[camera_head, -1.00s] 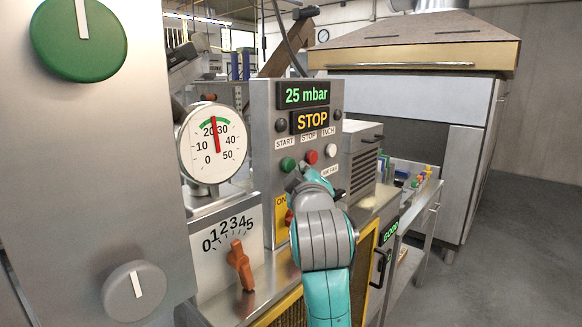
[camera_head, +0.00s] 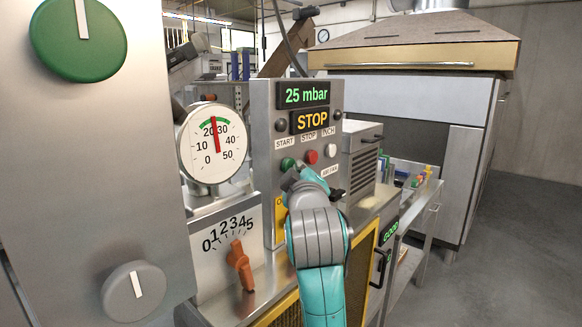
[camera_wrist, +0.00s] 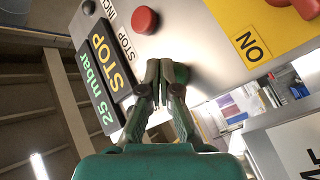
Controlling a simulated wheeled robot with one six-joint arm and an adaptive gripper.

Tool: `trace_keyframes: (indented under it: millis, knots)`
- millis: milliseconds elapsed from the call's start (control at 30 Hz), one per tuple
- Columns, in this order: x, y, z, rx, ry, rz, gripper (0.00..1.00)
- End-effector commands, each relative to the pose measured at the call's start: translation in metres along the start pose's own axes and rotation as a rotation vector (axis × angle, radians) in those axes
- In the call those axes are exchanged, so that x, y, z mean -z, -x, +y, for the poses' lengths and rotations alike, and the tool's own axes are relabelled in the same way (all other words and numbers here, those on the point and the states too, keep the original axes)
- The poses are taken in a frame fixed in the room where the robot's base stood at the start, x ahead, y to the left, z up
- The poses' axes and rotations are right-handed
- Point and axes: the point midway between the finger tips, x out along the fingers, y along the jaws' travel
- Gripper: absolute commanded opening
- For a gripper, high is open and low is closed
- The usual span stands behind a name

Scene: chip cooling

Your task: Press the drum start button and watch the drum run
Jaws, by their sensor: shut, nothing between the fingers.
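The green START button (camera_head: 287,163) sits at the left of the button row on the grey control panel (camera_head: 262,130). My gripper (camera_head: 293,172) is shut and empty, with its tips at the lower right edge of this button. In the wrist view my gripper (camera_wrist: 160,66) covers part of the green button (camera_wrist: 182,73); I cannot tell whether they touch. The status display (camera_head: 313,121) reads STOP, and the display above it (camera_head: 306,95) reads 25 mbar. The red STOP button (camera_head: 311,157) is just right of START; it also shows in the wrist view (camera_wrist: 145,20). The drum is not identifiable.
A white INCH button (camera_head: 331,151) is right of STOP. A round dial gauge (camera_head: 212,143) and an orange lever (camera_head: 240,266) stand left of the panel. A yellow ON plate (camera_wrist: 258,42) lies below the buttons. Floor at the right (camera_head: 520,240) is clear.

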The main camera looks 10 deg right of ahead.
Motion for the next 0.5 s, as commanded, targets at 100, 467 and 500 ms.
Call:
trace_keyframes:
  millis: [100,467,500]
  knots:
    - [0.0003,-0.0004,-0.0003,0.0,0.0,0.0,0.0]
    - [0.0021,-0.0029,-0.002,0.0,0.0,0.0,0.0]
    - [0.0023,-0.0032,-0.0022,0.0,0.0,0.0,0.0]
